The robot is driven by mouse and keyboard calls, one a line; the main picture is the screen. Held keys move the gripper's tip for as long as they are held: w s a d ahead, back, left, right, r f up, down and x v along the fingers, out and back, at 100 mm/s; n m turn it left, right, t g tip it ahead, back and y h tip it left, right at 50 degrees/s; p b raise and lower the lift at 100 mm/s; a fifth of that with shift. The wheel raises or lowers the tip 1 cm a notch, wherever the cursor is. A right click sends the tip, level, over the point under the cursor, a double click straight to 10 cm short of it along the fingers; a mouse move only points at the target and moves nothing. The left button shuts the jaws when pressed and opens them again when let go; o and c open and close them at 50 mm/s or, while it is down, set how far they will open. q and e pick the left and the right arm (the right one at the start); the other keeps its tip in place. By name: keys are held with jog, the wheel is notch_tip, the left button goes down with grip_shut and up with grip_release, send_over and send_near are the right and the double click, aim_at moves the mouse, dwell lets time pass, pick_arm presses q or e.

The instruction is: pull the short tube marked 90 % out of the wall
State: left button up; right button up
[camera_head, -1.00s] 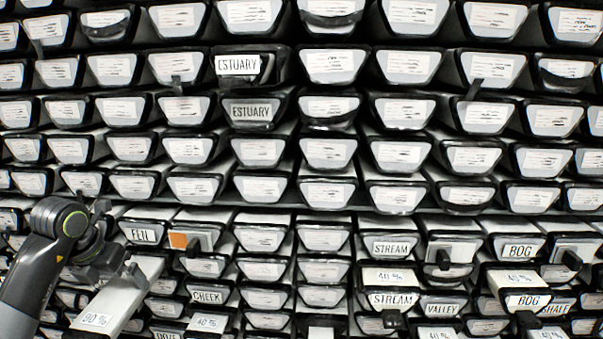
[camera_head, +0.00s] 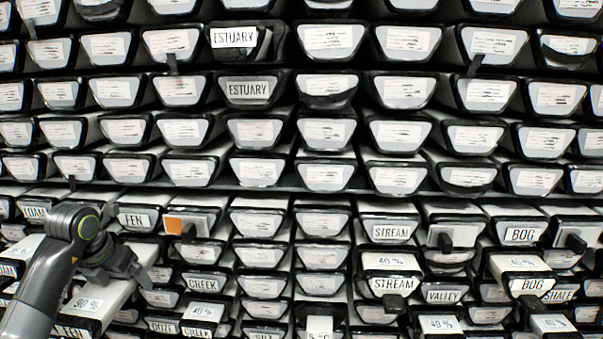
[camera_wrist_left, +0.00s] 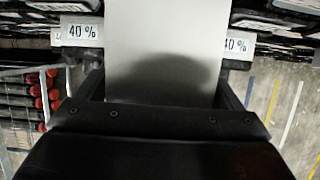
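The short tube marked 90 % (camera_head: 90,304) is a pale grey, trough-like length at the lower left of the head view. It juts out of the wall, its labelled end towards me. My left gripper (camera_head: 126,268) is over its top, farther back than the label. In the left wrist view the pale tube (camera_wrist_left: 165,45) runs between the two dark fingers (camera_wrist_left: 160,92), one along each side. I cannot tell whether the fingers press on it. Its far end is outside the wrist view. My right gripper is not in view.
The wall is packed with labelled tube ends. A FEN tube (camera_head: 132,220) with an orange-marked neighbour (camera_head: 174,226) lies behind and above. Tubes marked 40 % (camera_wrist_left: 82,32) flank closely in the wrist view. A rack of red-ended tubes (camera_wrist_left: 35,92) stands at left.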

pick_arm(q)
jog(key=c, duration=1.2)
jog(key=shift+r, duration=0.15)
jog(key=shift+c, duration=1.6)
